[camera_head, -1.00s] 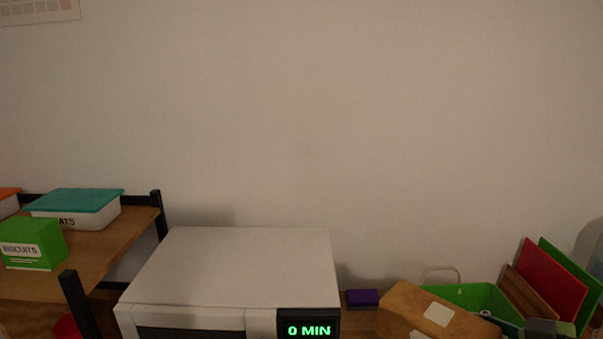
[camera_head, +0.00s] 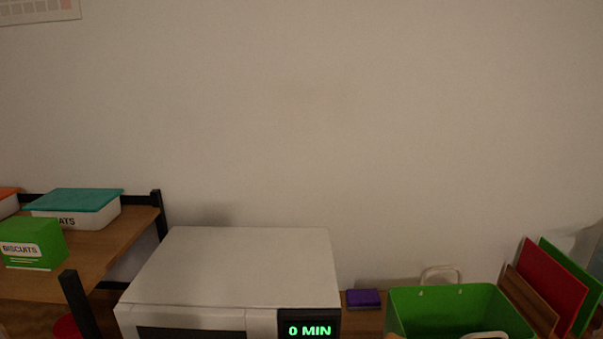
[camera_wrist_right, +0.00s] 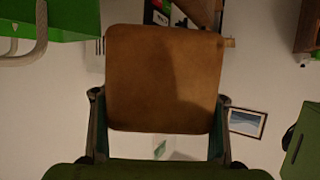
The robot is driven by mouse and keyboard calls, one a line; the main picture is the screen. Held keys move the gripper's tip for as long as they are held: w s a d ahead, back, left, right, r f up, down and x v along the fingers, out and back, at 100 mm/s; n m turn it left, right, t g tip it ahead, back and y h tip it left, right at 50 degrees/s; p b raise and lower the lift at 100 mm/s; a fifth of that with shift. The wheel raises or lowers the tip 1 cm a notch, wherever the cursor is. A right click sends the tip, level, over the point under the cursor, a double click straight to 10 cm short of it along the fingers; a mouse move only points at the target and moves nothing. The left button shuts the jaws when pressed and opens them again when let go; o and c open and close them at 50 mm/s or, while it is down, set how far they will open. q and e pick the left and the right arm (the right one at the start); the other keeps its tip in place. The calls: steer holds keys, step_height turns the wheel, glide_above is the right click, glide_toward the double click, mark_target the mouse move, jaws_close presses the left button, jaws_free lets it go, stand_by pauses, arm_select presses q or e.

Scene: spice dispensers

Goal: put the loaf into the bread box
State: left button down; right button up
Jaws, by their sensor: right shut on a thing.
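The loaf (camera_wrist_right: 163,78), a tan-brown block with rounded edges, fills the middle of the right wrist view. My right gripper (camera_wrist_right: 160,108) is shut on it, with one finger on each side. The head view shows neither the loaf nor my right gripper. My left gripper is in neither view. I cannot make out a bread box in these frames.
A green open bag (camera_head: 455,308) with pale handles stands at the right, beside upright red (camera_head: 552,283) and green boards. A white microwave (camera_head: 235,270) reading 0 MIN is in the middle. A purple sponge (camera_head: 363,298) lies between them. A wooden shelf (camera_head: 95,260) holds boxes at left.

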steer(key=shift+m+h, duration=0.3)
steer(key=a, duration=0.5)
steer(key=shift+r, duration=0.15)
steer(key=shift+d, duration=0.15)
steer(key=shift+r+t, duration=0.1)
steer(key=shift+t, duration=0.2)
stand_by(0.4)
stand_by(0.4)
